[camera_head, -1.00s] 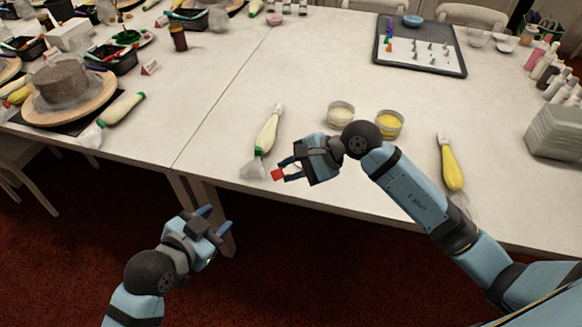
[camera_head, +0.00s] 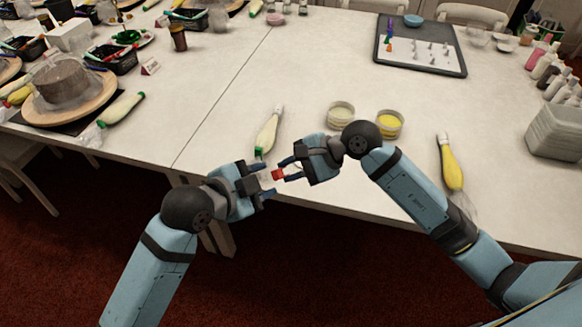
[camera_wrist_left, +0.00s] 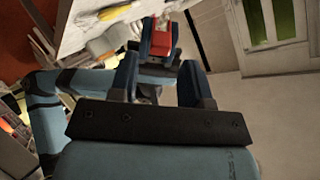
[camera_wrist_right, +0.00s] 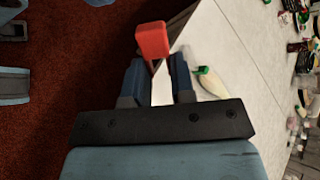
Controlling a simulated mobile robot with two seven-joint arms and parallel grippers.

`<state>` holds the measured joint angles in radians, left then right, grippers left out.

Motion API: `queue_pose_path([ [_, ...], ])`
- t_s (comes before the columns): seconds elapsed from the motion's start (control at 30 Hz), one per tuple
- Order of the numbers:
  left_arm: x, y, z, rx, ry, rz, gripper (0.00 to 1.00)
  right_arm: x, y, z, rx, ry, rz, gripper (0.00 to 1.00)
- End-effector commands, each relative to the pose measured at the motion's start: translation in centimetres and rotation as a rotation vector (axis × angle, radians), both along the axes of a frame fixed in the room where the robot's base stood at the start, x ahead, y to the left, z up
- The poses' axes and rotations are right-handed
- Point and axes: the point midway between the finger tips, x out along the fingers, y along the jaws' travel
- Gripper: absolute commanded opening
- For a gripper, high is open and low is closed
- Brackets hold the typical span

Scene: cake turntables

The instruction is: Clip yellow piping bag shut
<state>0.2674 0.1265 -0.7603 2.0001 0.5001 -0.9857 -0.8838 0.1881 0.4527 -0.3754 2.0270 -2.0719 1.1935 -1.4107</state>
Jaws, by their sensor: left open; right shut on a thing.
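The yellow piping bag (camera_head: 452,165) lies on the right of the table, its clear end toward the front edge. I see no clip on it. My right gripper (camera_head: 285,170) is shut on a small red clip (camera_head: 277,174) above the table's front edge. The red clip also shows in the right wrist view (camera_wrist_right: 153,40) and the left wrist view (camera_wrist_left: 162,38). My left gripper (camera_head: 267,180) is open, close to the red clip and facing my right gripper. Whether its fingers touch the clip, I cannot tell.
A pale piping bag (camera_head: 268,132) with a green clip lies just beyond my grippers. Two small bowls, one pale (camera_head: 341,115) and one yellow (camera_head: 390,124), stand behind my right gripper. A dark tray (camera_head: 420,45) of nozzles lies farther back. The table's middle is mostly clear.

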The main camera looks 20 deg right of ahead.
Motion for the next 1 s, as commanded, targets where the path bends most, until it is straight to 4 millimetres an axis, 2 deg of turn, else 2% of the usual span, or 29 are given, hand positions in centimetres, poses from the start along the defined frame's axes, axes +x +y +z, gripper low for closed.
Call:
queue_pose_path([
  [0.3, 1.4, -2.4, -1.4, 0.001, -0.001, 0.0, 0.44, 0.0, 0.0, 0.0, 0.0, 0.0, 0.0, 0.1],
  [0.67, 1.6, -2.7, -1.5, 0.001, -0.001, 0.001, 0.44, 0.0, 0.0, 0.0, 0.0, 0.0, 0.0, 0.1],
  [0.73, 1.6, -2.7, -1.5, 0.001, -0.001, 0.001, 0.32, 0.0, 0.0, 0.0, 0.0, 0.0, 0.0, 0.1],
  [0.83, 1.6, -2.7, -1.5, 0.0, 0.0, 0.001, 0.09, 0.0, 0.0, 0.0, 0.0, 0.0, 0.0, 0.1],
  [0.97, 1.6, -2.7, -1.5, 0.0, 0.0, 0.001, 0.08, 0.0, 0.0, 0.0, 0.0, 0.0, 0.0, 0.1],
  [1.0, 1.6, -2.7, -1.5, 0.0, 0.0, 0.001, 0.08, 0.0, 0.0, 0.0, 0.0, 0.0, 0.0, 0.3],
])
